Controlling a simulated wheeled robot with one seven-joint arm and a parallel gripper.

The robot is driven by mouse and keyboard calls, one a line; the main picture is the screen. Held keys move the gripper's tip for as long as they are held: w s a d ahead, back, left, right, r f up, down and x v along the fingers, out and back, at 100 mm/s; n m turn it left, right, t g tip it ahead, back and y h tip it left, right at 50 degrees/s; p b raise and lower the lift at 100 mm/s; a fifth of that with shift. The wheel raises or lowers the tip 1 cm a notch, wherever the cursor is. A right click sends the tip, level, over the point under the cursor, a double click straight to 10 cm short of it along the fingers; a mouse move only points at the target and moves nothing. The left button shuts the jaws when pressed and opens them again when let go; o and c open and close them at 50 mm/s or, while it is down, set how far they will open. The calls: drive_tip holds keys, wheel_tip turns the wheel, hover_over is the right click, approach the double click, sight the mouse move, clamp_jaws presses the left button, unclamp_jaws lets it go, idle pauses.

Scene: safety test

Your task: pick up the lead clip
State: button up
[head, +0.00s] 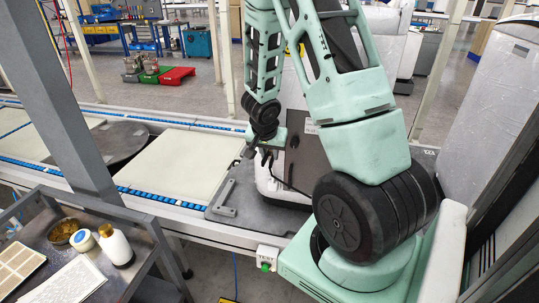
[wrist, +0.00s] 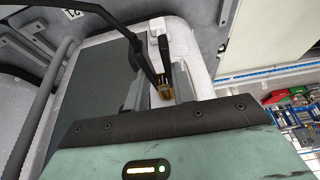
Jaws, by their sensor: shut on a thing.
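My gripper (wrist: 160,88) is shut on the lead clip (wrist: 165,92) in the wrist view. The clip has a brass-coloured end between the two grey fingers and a black part reaching up from it. A black lead (wrist: 110,22) curves from the clip toward the upper left. In the head view my gripper (head: 257,153) hangs beside a white and dark grey unit (head: 290,165), over the conveyor's right part. The clip is too small there to make out clearly, and part of the unit is hidden behind my arm.
A grey plate with a bracket (head: 228,198) lies below my gripper. Pale panels (head: 175,165) and a dark round plate (head: 110,143) sit on the conveyor to the left. A metal cart (head: 150,228) carries a bowl (head: 63,231), a bottle (head: 116,246) and trays. A grey post (head: 70,120) stands at left.

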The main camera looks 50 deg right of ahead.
sight(269, 156)
drive_tip(key=shift+r, duration=0.1)
drive_tip(key=shift+a+r, duration=0.15)
drive_tip(key=shift+r, duration=0.15)
wheel_tip(269, 156, up, 6)
drive_tip(key=p, duration=0.3)
drive_tip(key=s+a+b, duration=0.4)
drive_tip(key=a+b, duration=0.3)
drive_tip(key=a, duration=0.4)
drive_tip(key=s+a+b, duration=0.5)
drive_tip(key=a+b, duration=0.1)
drive_tip(key=a, duration=0.5)
drive_tip(key=shift+s+a+b, duration=0.2)
drive_tip(key=shift+b, duration=0.2)
drive_tip(key=shift+r, duration=0.1)
